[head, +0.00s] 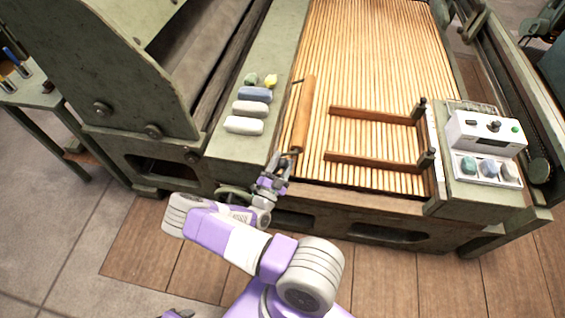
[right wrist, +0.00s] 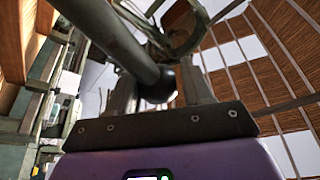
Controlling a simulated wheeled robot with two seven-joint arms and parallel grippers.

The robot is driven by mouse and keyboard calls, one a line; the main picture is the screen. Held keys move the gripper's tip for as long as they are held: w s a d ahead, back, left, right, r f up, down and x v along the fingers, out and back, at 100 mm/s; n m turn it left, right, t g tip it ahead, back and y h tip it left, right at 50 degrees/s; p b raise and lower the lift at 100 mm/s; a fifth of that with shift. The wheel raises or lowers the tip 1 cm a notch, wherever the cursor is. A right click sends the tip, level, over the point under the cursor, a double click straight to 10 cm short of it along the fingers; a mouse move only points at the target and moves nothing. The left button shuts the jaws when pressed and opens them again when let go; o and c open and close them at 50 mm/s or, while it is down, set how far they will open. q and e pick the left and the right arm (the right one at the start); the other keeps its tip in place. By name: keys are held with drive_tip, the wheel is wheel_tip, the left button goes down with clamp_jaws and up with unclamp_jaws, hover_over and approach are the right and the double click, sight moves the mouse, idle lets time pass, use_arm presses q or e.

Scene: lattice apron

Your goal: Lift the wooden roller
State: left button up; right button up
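The wooden roller (head: 304,115) is an orange-brown cylinder lying lengthwise on the slatted bed, with a thin dark handle at each end. My right gripper (head: 279,160) is at its near end, close to the near handle (head: 293,152). In the right wrist view the two fingers of the right gripper (right wrist: 162,88) stand apart, with a dark rod and a round black end in or in front of the gap. I cannot tell whether they touch the handle. My left gripper is not clearly in view; only a small dark and purple part shows at the bottom edge.
A wooden rack with two rails (head: 375,114) stands on the slatted bed (head: 365,45) right of the roller. Several coloured bundles (head: 244,126) lie on the green ledge to the left. A white control box (head: 485,133) is at the right. The bed's front beam (head: 340,198) is close below the gripper.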

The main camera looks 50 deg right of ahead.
drive_tip(key=shift+o, duration=0.9)
drive_tip(key=v, duration=0.7)
drive_tip(key=shift+a, duration=0.35)
drive_tip(key=shift+f, duration=0.1)
